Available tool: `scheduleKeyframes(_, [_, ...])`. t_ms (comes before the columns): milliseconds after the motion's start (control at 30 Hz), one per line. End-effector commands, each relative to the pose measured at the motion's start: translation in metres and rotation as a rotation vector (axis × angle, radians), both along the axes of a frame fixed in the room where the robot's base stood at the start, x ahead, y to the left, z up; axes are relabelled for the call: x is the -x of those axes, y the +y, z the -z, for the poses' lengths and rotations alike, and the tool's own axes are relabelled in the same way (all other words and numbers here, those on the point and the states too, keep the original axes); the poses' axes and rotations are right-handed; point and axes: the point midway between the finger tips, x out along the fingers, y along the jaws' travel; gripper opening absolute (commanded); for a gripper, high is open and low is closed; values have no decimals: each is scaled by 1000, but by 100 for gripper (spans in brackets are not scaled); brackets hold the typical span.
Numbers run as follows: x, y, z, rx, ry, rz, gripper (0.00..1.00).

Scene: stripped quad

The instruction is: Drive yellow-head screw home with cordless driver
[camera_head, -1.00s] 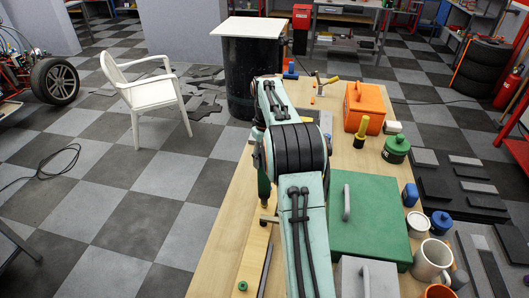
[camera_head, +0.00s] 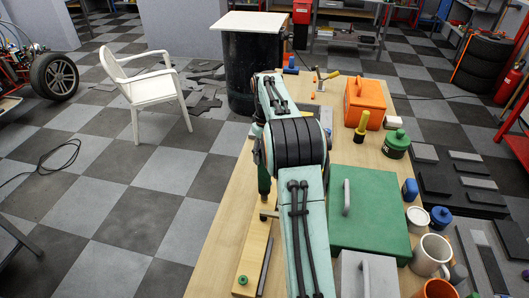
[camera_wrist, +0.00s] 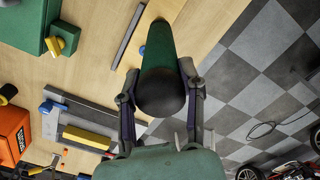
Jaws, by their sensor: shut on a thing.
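My gripper (camera_wrist: 160,92) is shut on the cordless driver (camera_wrist: 158,55), a dark green body with a black rounded end, in the wrist view. In the head view my arm hides most of it; a dark green part of the driver (camera_head: 264,178) shows left of the arm, above a pale wooden block (camera_head: 256,250). The block lies along the table's left side and has a green round head (camera_head: 243,280) at its near end. I cannot make out a yellow screw head on it. The driver's tip is hidden, so contact with a screw cannot be told.
A green case (camera_head: 372,222) stands right of the arm, with a grey case (camera_head: 372,275) nearer. An orange box (camera_head: 365,103), a yellow-handled tool (camera_head: 361,128), a green jar (camera_head: 396,145) and mugs (camera_head: 430,256) fill the right side. A dark bar (camera_wrist: 130,35) lies beside the block.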

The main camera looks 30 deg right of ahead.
Motion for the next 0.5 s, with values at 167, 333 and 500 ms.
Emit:
scheduleKeyframes(167, [0,0,1,1,-2,0,0])
scheduleKeyframes(333, [0,0,3,1,-2,0,0])
scheduleKeyframes(500, [0,0,5,1,-2,0,0])
